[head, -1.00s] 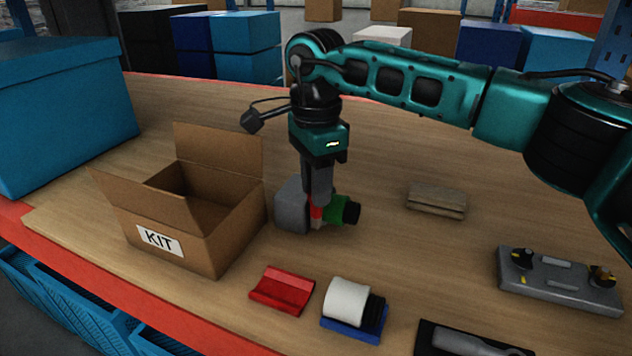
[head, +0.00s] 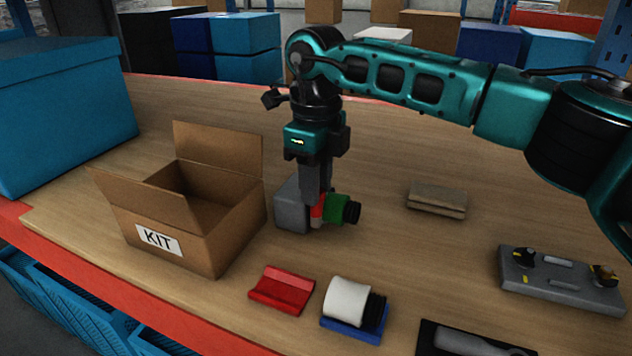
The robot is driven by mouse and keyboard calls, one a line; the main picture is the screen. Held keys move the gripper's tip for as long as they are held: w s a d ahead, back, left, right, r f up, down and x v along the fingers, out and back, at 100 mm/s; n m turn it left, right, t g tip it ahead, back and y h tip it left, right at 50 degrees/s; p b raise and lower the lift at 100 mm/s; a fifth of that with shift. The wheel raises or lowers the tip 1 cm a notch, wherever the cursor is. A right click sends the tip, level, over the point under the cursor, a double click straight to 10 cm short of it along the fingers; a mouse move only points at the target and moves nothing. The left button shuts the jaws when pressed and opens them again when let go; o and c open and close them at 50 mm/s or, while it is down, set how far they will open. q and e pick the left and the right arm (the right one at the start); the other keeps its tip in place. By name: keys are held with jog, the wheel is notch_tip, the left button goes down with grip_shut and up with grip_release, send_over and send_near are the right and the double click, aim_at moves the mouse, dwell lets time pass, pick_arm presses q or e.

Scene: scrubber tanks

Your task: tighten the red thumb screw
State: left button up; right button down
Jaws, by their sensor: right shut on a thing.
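The red thumb screw (head: 317,208) shows as a small red patch below my right gripper, between a grey block (head: 291,206) and a green part with a black end (head: 337,209). My right gripper (head: 317,198) points straight down and is shut on the red thumb screw. Its fingers hide most of the screw. My left gripper is not in view.
An open cardboard KIT box (head: 190,238) stands close on the left. In front lie a red cradle (head: 281,290) and a white cylinder (head: 347,300) on a blue base. A grey panel with knobs (head: 560,278) and a wooden block (head: 437,200) are to the right.

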jog(key=m, duration=0.6)
jog(key=shift+b, duration=0.35)
jog(key=m+b, duration=0.1)
jog(key=m, duration=0.5)
jog(key=shift+m, duration=0.4)
jog(key=m, duration=0.4)
jog(key=shift+m+b, duration=0.3)
jog(key=shift+b, duration=0.1)
jog(key=m+b, duration=0.1)
jog(key=m, duration=0.6)
jog(key=shift+b, duration=0.3)
jog(key=shift+m, duration=0.6)
jog(key=c, duration=0.9)
grip_release()
jog(key=shift+o, duration=0.2)
